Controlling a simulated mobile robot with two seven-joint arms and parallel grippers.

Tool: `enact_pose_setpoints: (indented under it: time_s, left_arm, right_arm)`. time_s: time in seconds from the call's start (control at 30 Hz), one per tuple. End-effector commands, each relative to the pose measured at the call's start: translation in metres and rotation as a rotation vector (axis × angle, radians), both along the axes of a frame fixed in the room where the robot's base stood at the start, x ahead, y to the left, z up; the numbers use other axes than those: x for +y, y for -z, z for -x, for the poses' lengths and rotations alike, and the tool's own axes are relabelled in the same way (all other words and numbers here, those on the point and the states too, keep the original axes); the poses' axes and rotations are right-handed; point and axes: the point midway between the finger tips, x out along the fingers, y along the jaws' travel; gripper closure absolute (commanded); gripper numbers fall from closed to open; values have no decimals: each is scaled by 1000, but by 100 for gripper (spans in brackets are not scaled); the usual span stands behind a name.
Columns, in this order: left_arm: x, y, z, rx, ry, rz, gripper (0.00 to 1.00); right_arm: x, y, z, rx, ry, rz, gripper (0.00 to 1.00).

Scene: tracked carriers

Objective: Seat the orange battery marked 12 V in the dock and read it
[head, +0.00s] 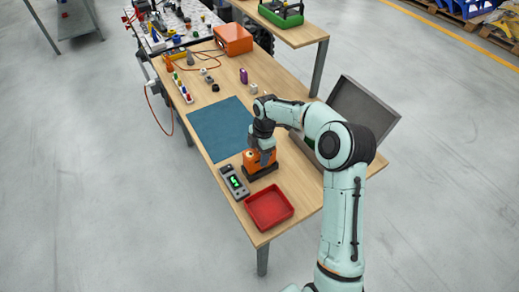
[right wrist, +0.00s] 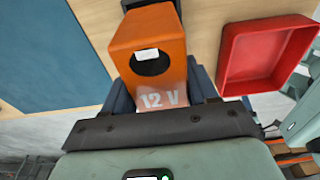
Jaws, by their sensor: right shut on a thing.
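In the right wrist view the battery (right wrist: 150,34) shows white "12 V" lettering, a dark round hole and a small white label. My right gripper (head: 264,151) is shut on the battery from above. I cannot tell whether the battery is fully down in the dock. A dark handheld meter (head: 234,181) with a lit green display lies just left of the dock. My left gripper is not in view.
A red tray (head: 269,207) sits at the table's near end and shows in the right wrist view (right wrist: 266,55). A blue mat (head: 220,128) lies beyond the dock. An open grey case (head: 362,105) stands right of my arm. Small parts and an orange box (head: 233,39) are farther back.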

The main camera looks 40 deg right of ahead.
Motion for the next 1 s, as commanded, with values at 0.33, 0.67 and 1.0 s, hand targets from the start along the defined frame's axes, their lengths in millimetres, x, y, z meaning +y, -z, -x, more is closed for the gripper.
enact_pose_setpoints:
  time_s: [0.33, 0.67, 1.0]
  left_arm:
    - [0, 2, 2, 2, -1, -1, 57]
    - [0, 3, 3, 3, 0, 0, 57]
    - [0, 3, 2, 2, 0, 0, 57]
  right_arm:
    - [0, 31, -1, -4, 1, 0, 100]
    - [0, 34, -1, -3, 0, 0, 100]
    - [0, 36, 1, 2, 1, 0, 17]
